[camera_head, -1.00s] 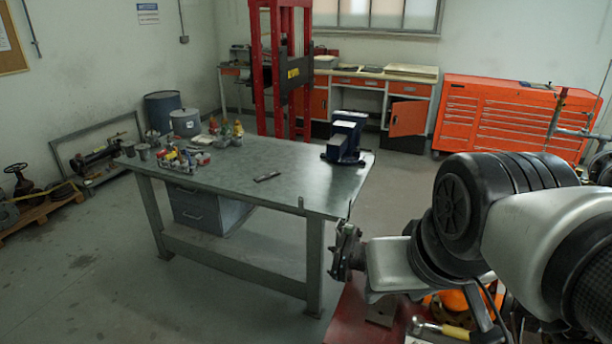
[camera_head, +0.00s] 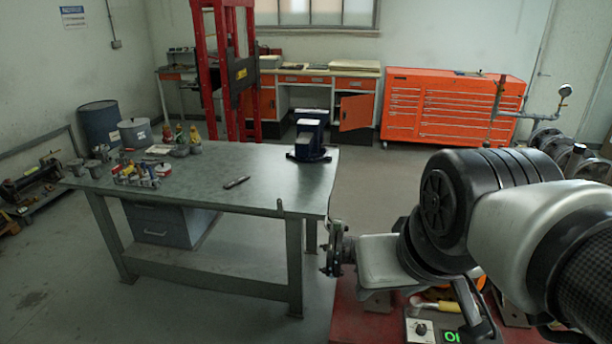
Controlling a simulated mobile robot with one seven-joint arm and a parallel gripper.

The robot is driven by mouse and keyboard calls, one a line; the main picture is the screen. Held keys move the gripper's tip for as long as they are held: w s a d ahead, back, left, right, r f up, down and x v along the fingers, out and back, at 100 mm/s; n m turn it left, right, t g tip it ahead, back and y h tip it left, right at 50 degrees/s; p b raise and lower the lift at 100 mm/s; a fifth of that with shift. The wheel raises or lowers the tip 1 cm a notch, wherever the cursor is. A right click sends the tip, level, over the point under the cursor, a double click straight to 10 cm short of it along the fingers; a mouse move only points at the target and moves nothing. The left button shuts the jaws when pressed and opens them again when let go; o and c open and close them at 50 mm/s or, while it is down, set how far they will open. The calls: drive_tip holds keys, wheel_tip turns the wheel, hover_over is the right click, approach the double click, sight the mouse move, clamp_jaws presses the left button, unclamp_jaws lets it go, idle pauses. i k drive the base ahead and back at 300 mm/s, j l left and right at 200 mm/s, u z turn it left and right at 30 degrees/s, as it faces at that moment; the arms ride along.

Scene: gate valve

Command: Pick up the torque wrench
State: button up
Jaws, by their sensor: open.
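No tool in view can be surely told as the torque wrench. A small dark elongated object (camera_head: 236,182) lies flat on the bare middle of the grey metal workbench (camera_head: 265,200). A yellow-handled tool (camera_head: 438,306) lies on the red surface at the lower right, partly hidden behind my arm. My gripper (camera_head: 333,250) is at the end of my arm, beside the workbench's right front leg in the picture. It is open and small in view, with nothing seen in it. It is apart from both objects.
Cans and bottles (camera_head: 140,173) crowd the workbench's left end. A blue vise (camera_head: 310,138) stands at its back right corner. The red surface (camera_head: 350,310) bears a box with a dial and green display (camera_head: 435,328). An orange tool cabinet (camera_head: 445,105) stands behind open floor.

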sight(416, 303)
drive_tip(key=l+z, duration=0.15)
drive_tip(key=l, duration=0.3)
drive_tip(key=i+l+z, duration=0.1)
drive_tip(key=l, duration=0.35)
drive_tip(key=i+l+z, duration=0.15)
drive_tip(key=l, duration=0.25)
drive_tip(key=i+l+z, duration=0.1)
drive_tip(key=l, duration=0.35)
